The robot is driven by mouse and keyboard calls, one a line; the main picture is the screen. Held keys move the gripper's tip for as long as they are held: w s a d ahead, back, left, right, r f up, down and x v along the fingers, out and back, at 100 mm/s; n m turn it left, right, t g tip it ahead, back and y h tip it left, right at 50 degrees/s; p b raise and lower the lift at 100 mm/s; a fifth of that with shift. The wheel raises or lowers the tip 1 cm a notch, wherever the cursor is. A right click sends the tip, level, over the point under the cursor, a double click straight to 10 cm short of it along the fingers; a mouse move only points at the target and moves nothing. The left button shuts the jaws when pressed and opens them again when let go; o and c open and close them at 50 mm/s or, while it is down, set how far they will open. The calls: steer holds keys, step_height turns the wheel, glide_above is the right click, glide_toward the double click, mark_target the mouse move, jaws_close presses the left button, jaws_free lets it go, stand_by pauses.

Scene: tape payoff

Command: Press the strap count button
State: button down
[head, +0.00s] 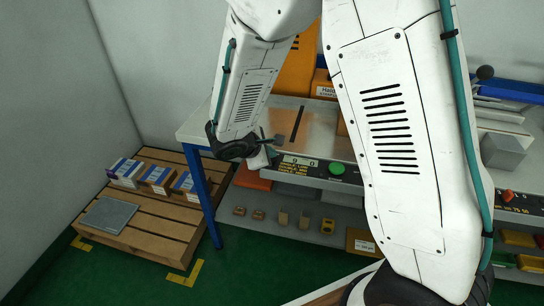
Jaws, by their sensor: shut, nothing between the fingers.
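A dark control panel (310,172) runs along the front of the bench, with a small light display (300,161) that seems to read zeros. A round green button (337,169) sits on the panel, right of the display. The lettering is too small to read, so I cannot tell which control is the strap count button. My gripper (274,141) is shut and empty, at the panel's left end. It is left of the display and apart from the green button. My arm hides part of the bench to the right of the green button.
A wooden pallet (150,224) with several boxes and a grey plate (108,214) stands on the floor at left. A blue bench leg (203,196) is beside it. A lower shelf (290,229) holds small parts. Another panel with an orange-red knob (508,195) is at far right.

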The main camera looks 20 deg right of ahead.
mark_target(276, 169)
steer(key=shift+r, duration=0.95)
steer(key=shift+r, duration=2.5)
steer(key=s+d+r+m+g+y, duration=0.1)
steer(key=s+r+m+y, duration=0.3)
steer(key=s, duration=1)
steer(key=s+d+r+m+g+y, duration=0.2)
steer(key=s+r+m, duration=0.8)
steer(key=s, duration=0.5)
steer(key=shift+s+d+r+m+y, duration=0.25)
steer(key=shift+d+m+y, duration=0.3)
steer(key=shift+y, duration=0.45)
